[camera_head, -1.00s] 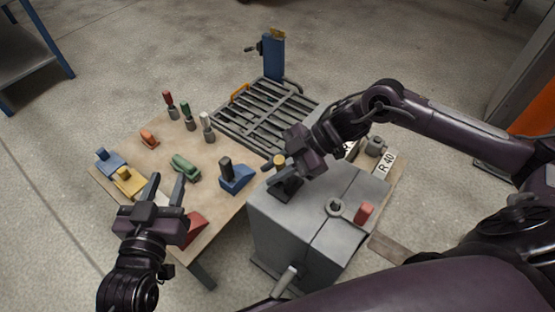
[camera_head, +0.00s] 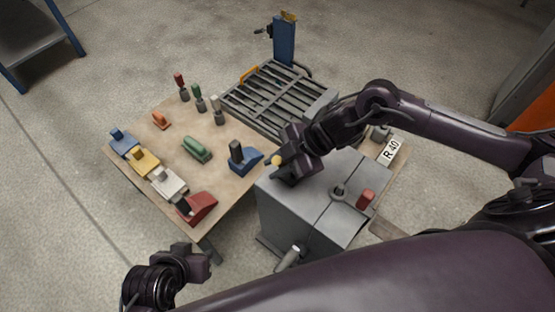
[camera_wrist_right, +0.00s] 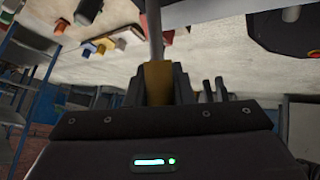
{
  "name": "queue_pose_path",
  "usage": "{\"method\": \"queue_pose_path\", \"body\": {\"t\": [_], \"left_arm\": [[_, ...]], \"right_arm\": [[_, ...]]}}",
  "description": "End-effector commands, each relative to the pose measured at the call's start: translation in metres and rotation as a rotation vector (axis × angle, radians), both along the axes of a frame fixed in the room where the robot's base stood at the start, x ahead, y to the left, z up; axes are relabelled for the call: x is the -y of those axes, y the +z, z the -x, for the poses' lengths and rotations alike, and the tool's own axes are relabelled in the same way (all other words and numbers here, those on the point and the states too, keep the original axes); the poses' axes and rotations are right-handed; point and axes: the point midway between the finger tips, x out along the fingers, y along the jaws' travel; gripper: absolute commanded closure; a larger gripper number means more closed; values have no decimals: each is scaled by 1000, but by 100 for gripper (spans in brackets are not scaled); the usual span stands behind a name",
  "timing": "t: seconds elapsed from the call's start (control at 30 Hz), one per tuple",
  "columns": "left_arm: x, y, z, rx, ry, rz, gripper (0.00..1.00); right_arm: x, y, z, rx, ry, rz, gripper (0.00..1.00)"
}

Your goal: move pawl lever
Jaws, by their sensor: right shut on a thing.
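The lever is a grey rod (camera_wrist_right: 154,35) with a yellow grip (camera_wrist_right: 158,82), seen in the right wrist view. My right gripper (camera_wrist_right: 160,92) is shut on that grip, with a dark finger on each side. In the head view the yellow end (camera_head: 277,160) shows at the fingers of my right gripper (camera_head: 284,169), at the far left corner of the grey box (camera_head: 305,212); the lever's base is hidden by the gripper. My left gripper (camera_head: 198,262) is empty, low and in front of the wooden table; its finger gap does not show clearly.
The wooden table (camera_head: 225,165) carries several coloured blocks and upright handles, including a blue block (camera_head: 243,157) near the box. On the box are a dark round fitting (camera_head: 339,190) and a red knob (camera_head: 366,199). A slatted grey platform (camera_head: 272,97) stands behind.

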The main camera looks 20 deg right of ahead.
Motion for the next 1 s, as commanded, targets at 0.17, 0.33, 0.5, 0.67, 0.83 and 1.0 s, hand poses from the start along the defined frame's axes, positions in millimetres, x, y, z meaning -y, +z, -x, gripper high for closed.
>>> {"method": "queue_pose_path", "body": {"t": [0.17, 0.33, 0.5, 0.67, 0.83, 1.0], "left_arm": [[-1, 0, 1, -8, 2, -5, 64], [-1, 0, 1, -9, 2, -5, 64], [-2, 0, 1, -9, 2, -6, 64], [-2, 0, 0, -8, 3, -5, 64], [-2, 0, 0, -8, 3, -5, 64], [-2, 0, 0, -8, 3, -5, 64]], "right_arm": [[-1, -2, 2, 2, 2, 10, 100], [-1, -2, 2, 3, 2, 12, 100], [-1, -3, 2, 2, 3, 12, 100], [-1, -3, 2, 1, 3, 12, 63], [-1, -2, 1, 4, 2, 11, 57], [0, 0, 1, 5, 1, 11, 57]]}}
